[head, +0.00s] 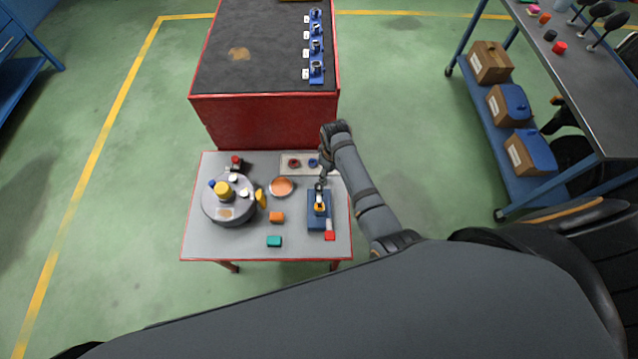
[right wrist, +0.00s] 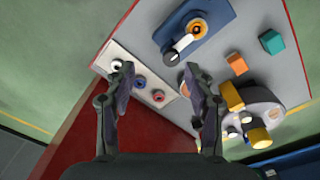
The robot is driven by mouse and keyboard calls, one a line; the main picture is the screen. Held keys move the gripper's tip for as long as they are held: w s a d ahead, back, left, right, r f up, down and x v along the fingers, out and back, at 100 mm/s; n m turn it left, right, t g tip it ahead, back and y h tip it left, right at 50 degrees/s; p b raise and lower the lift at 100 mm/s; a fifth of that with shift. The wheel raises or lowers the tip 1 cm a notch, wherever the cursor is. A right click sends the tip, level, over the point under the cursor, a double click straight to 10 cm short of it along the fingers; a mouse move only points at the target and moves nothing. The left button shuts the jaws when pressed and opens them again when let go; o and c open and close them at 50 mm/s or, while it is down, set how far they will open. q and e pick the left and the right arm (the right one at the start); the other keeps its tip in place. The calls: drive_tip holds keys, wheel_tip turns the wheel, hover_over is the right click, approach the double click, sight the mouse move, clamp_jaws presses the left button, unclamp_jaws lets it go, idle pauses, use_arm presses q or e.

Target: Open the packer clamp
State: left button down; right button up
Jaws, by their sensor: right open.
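A blue-based device (head: 313,222), likely the packer clamp, sits on the right side of the small grey table (head: 250,248). It has an orange ring on top, and a red-ended piece (head: 330,235) lies at its near right corner. In the right wrist view the blue base (right wrist: 215,18) shows at the top with a pale lever (right wrist: 178,52) pointing down-left. My right gripper (head: 321,184) is over the table at the device's far end. In the wrist view its fingers (right wrist: 156,82) are spread with nothing held between them. Contact with the device cannot be told. My left gripper is out of view.
A pale plate (head: 286,170) with red and blue rings lies behind the device. A round grey unit (head: 228,211) with a yellow cylinder stands at left. An orange block (head: 277,216) and a teal block (head: 274,241) lie between. A red cabinet (head: 262,120) borders the table's far side.

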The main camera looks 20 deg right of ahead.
sight(319, 186)
drive_tip(key=w+a+n, duration=0.2)
drive_tip(key=w+a, duration=0.1)
drive_tip(key=a, duration=0.1)
drive_tip(key=shift+g, duration=0.3)
drive_tip(key=f+b, duration=0.3)
drive_tip(key=b, duration=0.1)
drive_tip(key=f+b, duration=0.8)
drive_tip(key=shift+s+d+f, duration=0.1)
drive_tip(key=shift+d+f, duration=0.05)
drive_tip(key=shift+d, duration=0.1)
clamp_jaws()
drive_tip(key=shift+m, duration=0.3)
